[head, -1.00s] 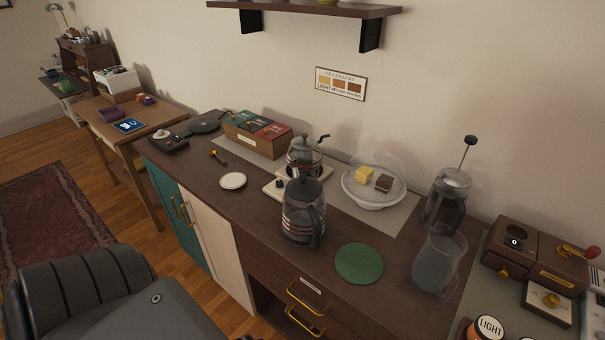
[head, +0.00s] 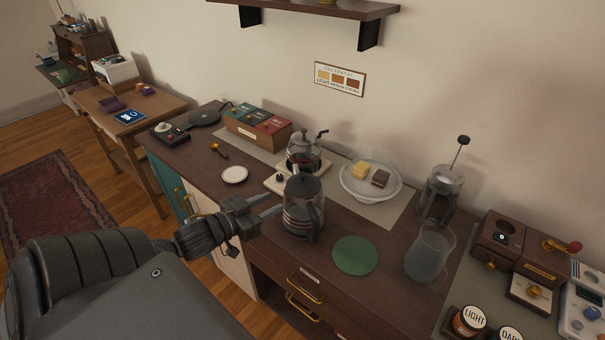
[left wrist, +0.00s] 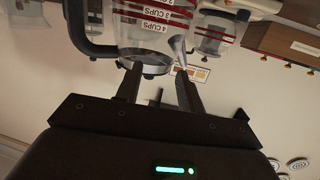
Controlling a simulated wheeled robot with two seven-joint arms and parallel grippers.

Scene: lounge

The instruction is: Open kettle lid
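The glass kettle (head: 303,222) with red bands stands upright on the dark counter. Its black lid (head: 303,186) sits on top, closed, and its black handle is toward the front right. My left gripper (head: 280,203) is at the kettle's left side, its two fingers apart and pointing at it. In the left wrist view the kettle (left wrist: 150,32), marked in cups, appears upside down just beyond the open fingers (left wrist: 158,85), with nothing between them. Contact with the kettle cannot be told. My right gripper is not in view.
A second glass pot (head: 304,152) stands close behind the kettle. A green round mat (head: 355,255) and a glass pitcher (head: 430,255) are to the right. A cake plate (head: 371,192) and French press (head: 440,190) stand behind. A small white dish (head: 235,175) lies left.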

